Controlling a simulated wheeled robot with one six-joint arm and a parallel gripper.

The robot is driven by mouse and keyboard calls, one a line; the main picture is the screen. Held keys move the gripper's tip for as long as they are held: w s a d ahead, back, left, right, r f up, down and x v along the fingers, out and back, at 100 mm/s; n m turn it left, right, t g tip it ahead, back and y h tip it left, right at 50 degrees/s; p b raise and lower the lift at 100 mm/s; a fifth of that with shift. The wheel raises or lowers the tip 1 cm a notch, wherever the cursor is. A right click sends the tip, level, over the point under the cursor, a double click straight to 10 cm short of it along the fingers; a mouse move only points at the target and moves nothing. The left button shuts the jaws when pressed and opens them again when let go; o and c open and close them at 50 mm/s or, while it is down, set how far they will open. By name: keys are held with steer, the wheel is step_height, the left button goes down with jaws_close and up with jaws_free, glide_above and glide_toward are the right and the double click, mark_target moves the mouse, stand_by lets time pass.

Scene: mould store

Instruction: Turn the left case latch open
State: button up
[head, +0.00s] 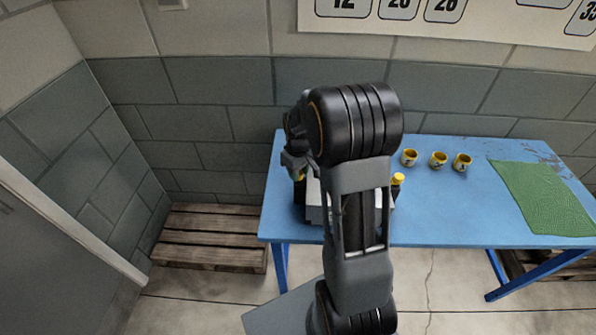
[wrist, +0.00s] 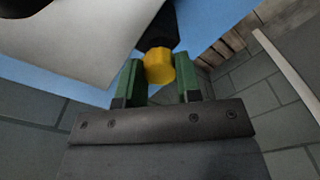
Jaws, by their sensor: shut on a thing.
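The left case latch has a black arm and a yellow end. In the wrist view its yellow end (wrist: 160,67) sits between the green fingers of my gripper (wrist: 159,82), which is shut on it. In the head view a little of the yellow (head: 299,177) shows at the case's left side, beside my wrist. The grey case (head: 313,206) stands on the blue table, mostly hidden behind my arm. Its pale surface (wrist: 75,50) fills the upper left of the wrist view. A second yellow-ended latch (head: 398,179) shows to the right of my arm.
The blue table (head: 450,215) stands against a block wall. Three yellow cups (head: 438,159) stand near its back edge, and a green mat (head: 540,197) lies at the right. A wooden pallet (head: 210,238) lies on the floor left of the table.

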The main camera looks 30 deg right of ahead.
steer(key=shift+w+r, duration=0.1)
steer(key=o, duration=0.9)
steer(key=shift+o, duration=0.2)
step_height(320, 180, up, 14)
steer(key=shift+b, duration=0.35)
steer(key=shift+f, duration=0.2)
steer(key=s+a+f+m+t, duration=0.1)
steer(key=s+a, duration=0.3)
steer(key=s, duration=0.4)
steer(key=s+a+f+m+t, duration=0.1)
steer(key=s+a+m+t, duration=0.1)
steer(key=s+a, duration=0.3)
steer(key=s, duration=0.3)
steer(key=shift+t, duration=0.3)
steer(key=shift+s+a+r+t, duration=0.1)
steer(key=shift+a+r+t, duration=0.25)
steer(key=shift+r, duration=0.3)
steer(key=shift+c, duration=0.2)
